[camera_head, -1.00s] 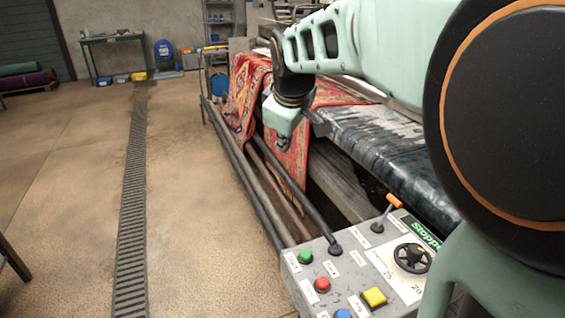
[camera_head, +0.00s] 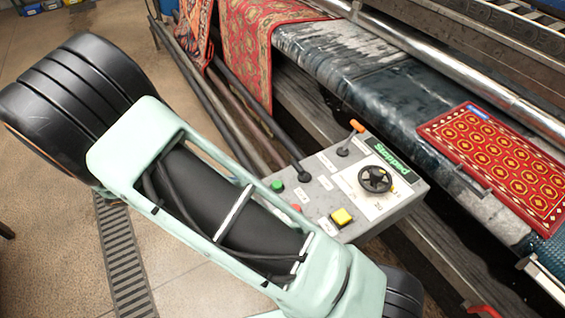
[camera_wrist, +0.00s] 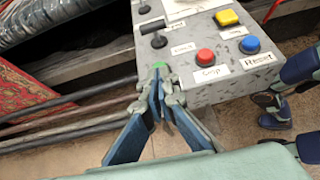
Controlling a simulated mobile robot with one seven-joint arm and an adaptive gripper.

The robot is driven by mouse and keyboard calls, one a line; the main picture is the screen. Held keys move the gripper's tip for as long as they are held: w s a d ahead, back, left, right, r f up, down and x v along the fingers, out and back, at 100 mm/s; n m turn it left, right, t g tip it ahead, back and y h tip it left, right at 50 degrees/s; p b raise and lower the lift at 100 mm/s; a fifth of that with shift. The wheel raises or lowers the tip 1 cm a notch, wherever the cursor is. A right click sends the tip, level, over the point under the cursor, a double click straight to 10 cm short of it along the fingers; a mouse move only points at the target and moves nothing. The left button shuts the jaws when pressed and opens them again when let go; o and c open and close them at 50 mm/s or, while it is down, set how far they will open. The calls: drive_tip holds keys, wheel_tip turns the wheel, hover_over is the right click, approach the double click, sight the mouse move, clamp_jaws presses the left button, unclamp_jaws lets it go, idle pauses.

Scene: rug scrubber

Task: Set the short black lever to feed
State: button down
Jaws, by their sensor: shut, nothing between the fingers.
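The short black lever (camera_head: 291,158) stands at the far-left part of the grey control box (camera_head: 408,196). Its black base sits on the panel, and its shaft leans toward the rollers and rails. In the wrist view the lever (camera_wrist: 153,31) shows with a dark handle, just beyond my fingertips. Small labels lie beside it, too small to read surely. My gripper (camera_wrist: 160,73) is shut and empty, over the panel's edge at the green button (camera_wrist: 156,65), which it partly covers. It is apart from the lever in the picture. In the head view my arm hides the gripper.
The panel also bears an orange-tipped lever (camera_head: 356,127), a black dial (camera_head: 375,179), a yellow button (camera_head: 342,216), a red button (camera_wrist: 205,57) and a blue button (camera_wrist: 249,45). A green display reads "Stopped". A red patterned rug (camera_head: 500,165) lies on the machine at right.

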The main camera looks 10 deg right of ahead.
sight(301, 171)
drive_tip(key=shift+s+f, duration=0.1)
idle(0.4)
drive_tip(key=x, duration=0.6)
drive_tip(key=p+x, duration=0.1)
drive_tip(key=x, duration=0.3)
drive_tip(key=shift+d+r, duration=0.15)
drive_tip(key=shift+r, duration=0.1)
drive_tip(key=shift+w+d+r+p, duration=0.15)
drive_tip(key=shift+w+d+r, duration=0.1)
drive_tip(key=shift+d, duration=0.3)
drive_tip(key=shift+w+d+r+p, duration=0.15)
drive_tip(key=shift+w+d, duration=0.1)
drive_tip(key=shift+d, duration=0.3)
drive_tip(key=shift+w+d+r, duration=0.1)
drive_tip(key=shift+w+d, duration=0.1)
drive_tip(key=shift+d, duration=0.5)
drive_tip(key=shift+d+r+p, duration=0.2)
drive_tip(key=shift+r+p, duration=0.1)
drive_tip(key=shift+p, duration=0.3)
